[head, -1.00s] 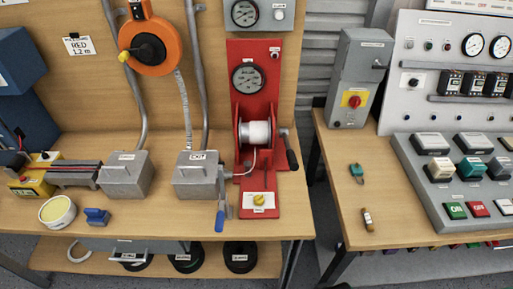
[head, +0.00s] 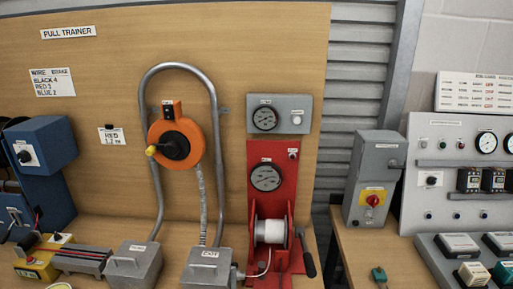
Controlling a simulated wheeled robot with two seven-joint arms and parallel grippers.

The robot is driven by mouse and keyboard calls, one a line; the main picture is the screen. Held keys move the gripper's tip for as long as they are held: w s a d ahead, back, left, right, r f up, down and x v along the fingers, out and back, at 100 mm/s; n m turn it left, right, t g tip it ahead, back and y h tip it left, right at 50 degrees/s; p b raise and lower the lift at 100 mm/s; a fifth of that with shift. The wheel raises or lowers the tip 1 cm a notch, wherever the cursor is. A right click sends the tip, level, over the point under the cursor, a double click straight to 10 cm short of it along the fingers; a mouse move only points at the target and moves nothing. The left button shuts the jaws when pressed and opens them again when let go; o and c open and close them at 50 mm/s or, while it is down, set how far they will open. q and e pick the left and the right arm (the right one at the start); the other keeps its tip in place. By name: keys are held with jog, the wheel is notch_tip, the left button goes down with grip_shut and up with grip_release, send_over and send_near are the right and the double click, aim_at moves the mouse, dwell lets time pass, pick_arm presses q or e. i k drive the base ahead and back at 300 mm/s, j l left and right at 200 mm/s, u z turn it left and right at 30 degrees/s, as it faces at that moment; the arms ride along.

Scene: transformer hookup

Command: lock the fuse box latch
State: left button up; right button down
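A grey box (head: 378,160) with a red rotary switch (head: 372,200) on a yellow plate stands at the left end of the right-hand bench. I take it to be the fuse box, but its label is too small to read. Its front cover looks closed. A small dark part (head: 395,163) sits at the right of its front, perhaps the latch; I cannot tell its position. Neither of my grippers shows in the head view.
A grey control panel (head: 455,150) with gauges and breakers stands right of the box. A red winch stand (head: 265,205) with a black-handled crank is on the left bench, and a gap separates the benches. A green part (head: 379,275) lies before the box.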

aim_at(393, 167)
jog(key=l+z, duration=0.15)
jog(key=l, duration=1.65)
jog(key=l+z, duration=0.15)
jog(key=l, duration=1.6)
jog(key=i, duration=0.05)
